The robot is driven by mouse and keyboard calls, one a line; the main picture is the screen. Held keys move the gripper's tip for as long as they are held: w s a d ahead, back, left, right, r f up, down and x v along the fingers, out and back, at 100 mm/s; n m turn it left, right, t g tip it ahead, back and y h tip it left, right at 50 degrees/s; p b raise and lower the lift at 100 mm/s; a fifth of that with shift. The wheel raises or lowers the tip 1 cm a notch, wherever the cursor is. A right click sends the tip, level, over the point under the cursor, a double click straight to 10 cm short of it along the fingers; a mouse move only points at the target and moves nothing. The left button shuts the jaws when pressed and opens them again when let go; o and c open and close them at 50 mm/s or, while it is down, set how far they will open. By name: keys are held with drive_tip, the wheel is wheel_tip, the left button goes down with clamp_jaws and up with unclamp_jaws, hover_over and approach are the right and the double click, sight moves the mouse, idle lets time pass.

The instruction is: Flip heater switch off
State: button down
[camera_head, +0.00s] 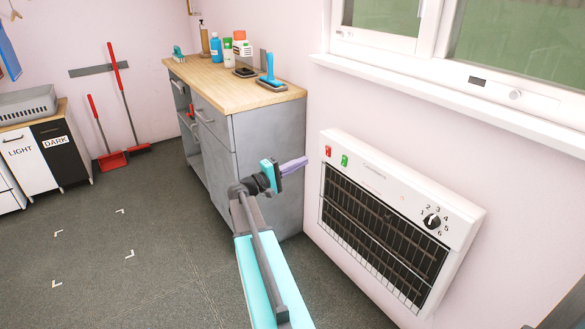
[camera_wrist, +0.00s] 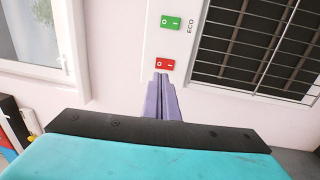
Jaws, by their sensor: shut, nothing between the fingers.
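The white wall heater (camera_head: 395,183) hangs low under the window, with a dark grille. Its red switch (camera_head: 328,151) and green switch (camera_head: 345,160) sit at its upper left corner, and a numbered dial (camera_head: 432,221) is at the right. My gripper (camera_head: 305,160) is shut and empty, its purple fingers pointing at the heater, a little left of the red switch. In the wrist view the fingertips (camera_wrist: 162,77) appear just below the red switch (camera_wrist: 165,65). The green switch (camera_wrist: 170,22), beside the word ECO, is farther up. Contact with the red switch cannot be told.
A grey cabinet (camera_head: 270,150) with a wooden top stands left of the heater, close behind my gripper. Bottles and a blue-handled brush (camera_head: 270,75) stand on it. The window sill (camera_head: 450,102) juts out above the heater. The floor (camera_head: 130,245) at the left is clear.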

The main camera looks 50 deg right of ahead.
sight(327, 149)
drive_tip(key=x, duration=0.9)
drive_tip(key=shift+b, duration=0.3)
